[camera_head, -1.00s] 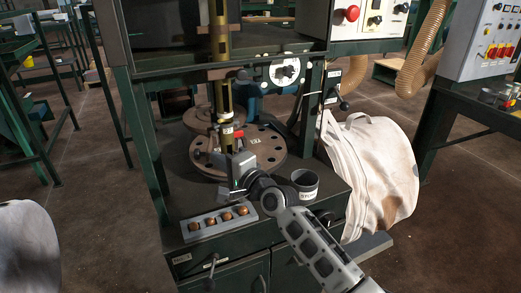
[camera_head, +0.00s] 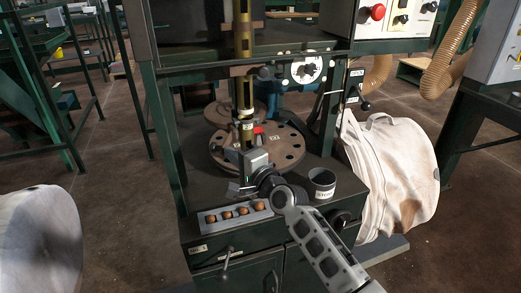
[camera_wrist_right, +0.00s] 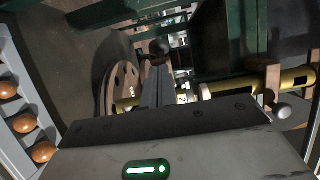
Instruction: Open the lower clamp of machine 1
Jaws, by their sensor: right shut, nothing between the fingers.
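Machine 1 is a green bench frame (camera_head: 160,120) with a vertical brass tube (camera_head: 245,98) over a round plate with holes (camera_head: 288,148). A small red part (camera_head: 258,130) shows at the tube's lower end, where the lower clamp appears to be; my gripper hides much of it. My right gripper (camera_head: 246,140) is upright in front of the tube's lower end. In the right wrist view its fingers (camera_wrist_right: 158,88) are together and empty, beside the plate (camera_wrist_right: 122,80) and the brass tube (camera_wrist_right: 290,80). Whether they touch the clamp cannot be told. My left gripper is out of view.
A grey tray (camera_head: 236,217) with several copper-coloured balls and a dark cup (camera_head: 322,184) stand at the bench front, close to my right arm. Another white bag (camera_head: 38,240) is at the lower left.

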